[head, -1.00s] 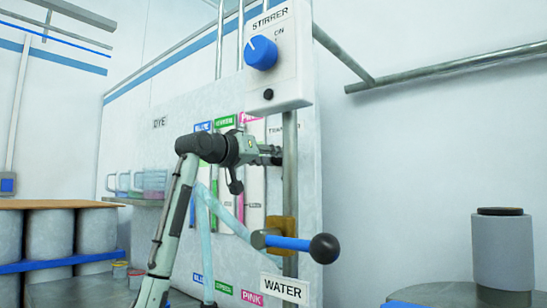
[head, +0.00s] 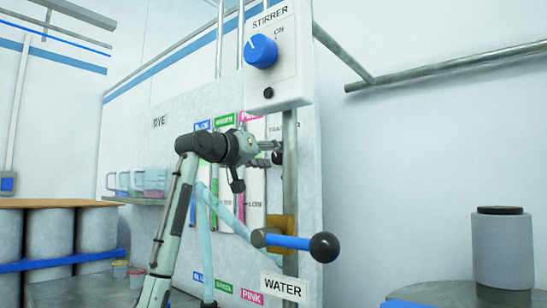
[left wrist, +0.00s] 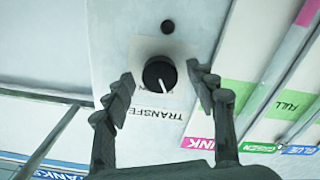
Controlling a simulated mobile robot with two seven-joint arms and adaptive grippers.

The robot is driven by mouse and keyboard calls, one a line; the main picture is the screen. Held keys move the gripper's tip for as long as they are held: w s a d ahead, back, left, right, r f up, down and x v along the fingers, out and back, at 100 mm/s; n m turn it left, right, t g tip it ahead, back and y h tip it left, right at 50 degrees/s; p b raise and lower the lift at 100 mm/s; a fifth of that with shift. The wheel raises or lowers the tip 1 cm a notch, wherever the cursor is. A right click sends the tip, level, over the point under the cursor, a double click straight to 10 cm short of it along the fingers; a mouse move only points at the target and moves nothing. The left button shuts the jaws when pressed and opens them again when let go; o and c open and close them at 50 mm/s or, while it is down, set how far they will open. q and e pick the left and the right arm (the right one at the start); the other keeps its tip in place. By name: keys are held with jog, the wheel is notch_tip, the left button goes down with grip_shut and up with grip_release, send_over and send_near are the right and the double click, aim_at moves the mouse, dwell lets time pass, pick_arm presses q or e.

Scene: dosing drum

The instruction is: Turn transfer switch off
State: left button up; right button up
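The transfer switch (left wrist: 160,74) is a round black knob with a white pointer line, on a pale plate with a TRANSFER label (left wrist: 152,113) in the left wrist view. Its pointer is toward the label. My left gripper (left wrist: 160,79) is open, with one finger on each side of the knob and gaps between fingers and knob. In the head view my left gripper (head: 270,150) is at the wall panel, below the stirrer box, and hides the knob; part of the label (head: 284,130) shows. My right gripper is not in view.
The stirrer box (head: 280,60) with a blue knob (head: 261,52) hangs just above. A blue water lever with a black ball (head: 324,247) sticks out below. Dye tubes (head: 226,180) run close to the left of the gripper. A grey canister (head: 502,250) stands at right.

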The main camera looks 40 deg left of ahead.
pick_arm(q)
jog(key=s, duration=1.2)
jog(key=shift+a, duration=0.45)
